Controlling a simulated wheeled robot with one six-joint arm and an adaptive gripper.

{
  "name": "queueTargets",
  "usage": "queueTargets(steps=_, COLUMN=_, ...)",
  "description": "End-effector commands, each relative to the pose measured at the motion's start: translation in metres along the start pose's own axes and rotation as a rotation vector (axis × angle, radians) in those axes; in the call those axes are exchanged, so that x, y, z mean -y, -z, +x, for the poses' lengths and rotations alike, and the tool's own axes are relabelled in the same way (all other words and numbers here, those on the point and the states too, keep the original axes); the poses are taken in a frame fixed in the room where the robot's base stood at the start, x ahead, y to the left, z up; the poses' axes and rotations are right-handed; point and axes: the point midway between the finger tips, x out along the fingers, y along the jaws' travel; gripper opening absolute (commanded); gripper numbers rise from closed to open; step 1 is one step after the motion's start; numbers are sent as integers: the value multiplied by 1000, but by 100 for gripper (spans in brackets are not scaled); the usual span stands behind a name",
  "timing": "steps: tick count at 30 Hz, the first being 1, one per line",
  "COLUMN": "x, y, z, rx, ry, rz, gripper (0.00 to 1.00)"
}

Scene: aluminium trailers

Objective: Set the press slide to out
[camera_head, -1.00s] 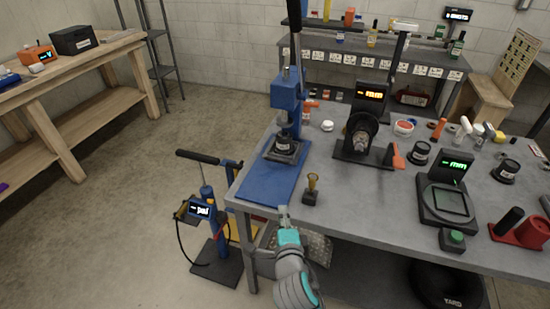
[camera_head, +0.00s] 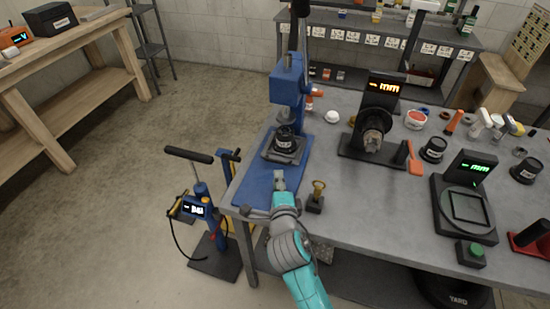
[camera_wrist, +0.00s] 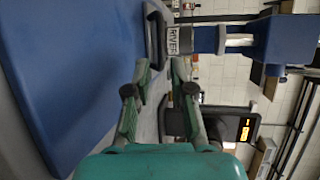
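The blue press (camera_head: 288,90) stands on a blue base plate (camera_head: 262,190) at the left of the grey bench. On the plate, under the ram, is a grey slide (camera_head: 296,155) bearing a black round fixture with a white label (camera_head: 284,140). The labelled fixture also shows at the top of the wrist view (camera_wrist: 174,38). My gripper (camera_head: 279,180) is over the front part of the base plate, nearer than the slide and apart from it. In the wrist view its two teal and grey fingers (camera_wrist: 161,72) are apart, with nothing between them.
A small brass-topped piece (camera_head: 317,193) stands close right of my gripper. A dial gauge with orange display (camera_head: 376,125) stands right of the press. A pump with a black handle (camera_head: 197,200) stands on the floor left of the bench. The press lever rises high.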

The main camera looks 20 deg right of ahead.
Motion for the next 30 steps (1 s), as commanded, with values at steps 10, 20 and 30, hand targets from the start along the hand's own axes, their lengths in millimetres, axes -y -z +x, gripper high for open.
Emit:
queueTargets(steps=10, x=2, y=0, z=61, rx=-1, ry=2, rz=1, gripper=23)
queueTargets(steps=20, x=1, y=0, z=93, rx=0, ry=1, rz=0, gripper=23)
queueTargets(steps=30, x=1, y=0, z=95, rx=0, ry=1, rz=-1, gripper=18)
